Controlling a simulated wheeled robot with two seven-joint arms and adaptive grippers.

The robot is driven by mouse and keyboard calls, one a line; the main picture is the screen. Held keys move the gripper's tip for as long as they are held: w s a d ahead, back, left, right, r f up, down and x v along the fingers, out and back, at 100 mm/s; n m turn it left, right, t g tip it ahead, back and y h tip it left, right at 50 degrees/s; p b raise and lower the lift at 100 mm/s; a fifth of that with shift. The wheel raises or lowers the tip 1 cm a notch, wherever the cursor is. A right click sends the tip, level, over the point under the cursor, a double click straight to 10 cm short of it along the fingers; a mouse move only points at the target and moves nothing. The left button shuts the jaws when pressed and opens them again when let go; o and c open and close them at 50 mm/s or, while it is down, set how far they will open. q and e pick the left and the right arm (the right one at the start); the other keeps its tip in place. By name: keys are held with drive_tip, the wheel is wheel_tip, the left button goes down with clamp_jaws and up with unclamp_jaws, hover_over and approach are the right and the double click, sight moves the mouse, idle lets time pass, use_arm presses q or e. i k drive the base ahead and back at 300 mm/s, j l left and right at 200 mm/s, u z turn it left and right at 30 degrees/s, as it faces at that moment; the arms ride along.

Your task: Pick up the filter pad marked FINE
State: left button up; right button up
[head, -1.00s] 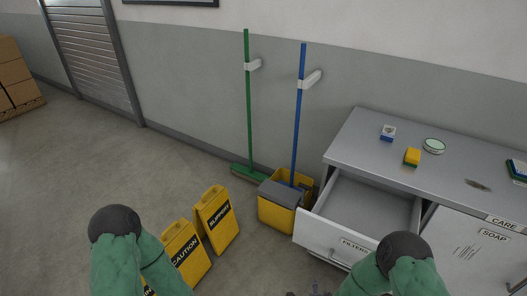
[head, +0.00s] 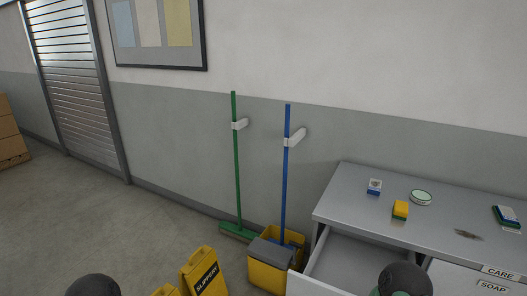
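No mark reading FINE can be read in the head view. A small stack of flat pads (head: 506,217), green, dark and white, lies at the right end of the grey cabinet top; any lettering on it is too small to read. An open drawer (head: 345,262) sticks out below the cabinet top, and the visible part of its inside looks bare. Its front and near end are cut off or behind my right arm. Only dark rounded parts of my arms show at the bottom edge; neither gripper is in view.
On the cabinet top (head: 440,215) are a blue-and-white box (head: 374,187), a yellow sponge (head: 400,210), a round tin (head: 421,197) and a dark smear (head: 468,235). A yellow bucket (head: 268,276), a blue mop (head: 285,190), a green broom (head: 237,170) and yellow signs (head: 204,272) stand left.

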sight(506, 214)
drive_tip(key=z, duration=1.85)
drive_tip(key=i+l+z, duration=0.25)
drive_tip(key=i+l, duration=0.2)
drive_tip(key=i+l+z, duration=0.25)
drive_tip(key=i, duration=0.45)
drive_tip(key=l, duration=0.1)
